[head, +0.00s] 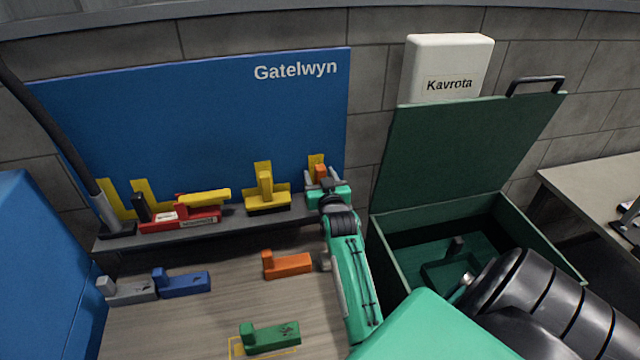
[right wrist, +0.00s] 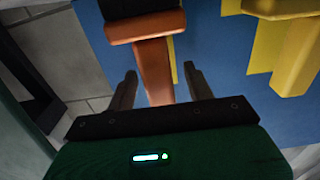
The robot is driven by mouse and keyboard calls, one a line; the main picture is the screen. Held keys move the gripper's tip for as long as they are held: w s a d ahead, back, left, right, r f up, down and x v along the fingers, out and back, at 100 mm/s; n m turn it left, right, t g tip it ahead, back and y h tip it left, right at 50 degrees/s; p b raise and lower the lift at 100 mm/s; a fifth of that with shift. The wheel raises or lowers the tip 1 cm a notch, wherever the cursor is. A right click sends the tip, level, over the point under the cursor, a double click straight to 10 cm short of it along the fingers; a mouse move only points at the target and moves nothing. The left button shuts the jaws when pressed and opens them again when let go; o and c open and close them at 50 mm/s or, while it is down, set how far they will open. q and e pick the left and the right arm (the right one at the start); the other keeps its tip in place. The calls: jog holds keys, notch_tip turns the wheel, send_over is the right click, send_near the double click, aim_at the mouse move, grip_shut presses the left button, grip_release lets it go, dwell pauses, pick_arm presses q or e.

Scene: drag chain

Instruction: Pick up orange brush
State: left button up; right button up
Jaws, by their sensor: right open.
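My right gripper (head: 322,180) is at the right end of the shelf under the blue board. It is open, with its fingers on either side of an orange brush (head: 320,171) there. The right wrist view shows the orange handle (right wrist: 154,66) between the two spread fingers (right wrist: 160,74), with a gap on each side. A wider orange part (right wrist: 145,26) lies beyond it. The gripper hides much of this brush in the head view. Another orange block-shaped piece (head: 288,264) lies on the table. My left gripper is out of view.
A yellow brush (head: 266,192) and a red piece (head: 180,218) sit on the shelf to the left. Blue (head: 184,282), grey (head: 130,289) and green (head: 268,337) pieces lie on the table. An open green box (head: 405,240) stands at right.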

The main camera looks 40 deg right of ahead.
jog(key=shift+w+d, duration=0.1)
jog(key=c, duration=1.1)
jog(key=shift+r, duration=0.1)
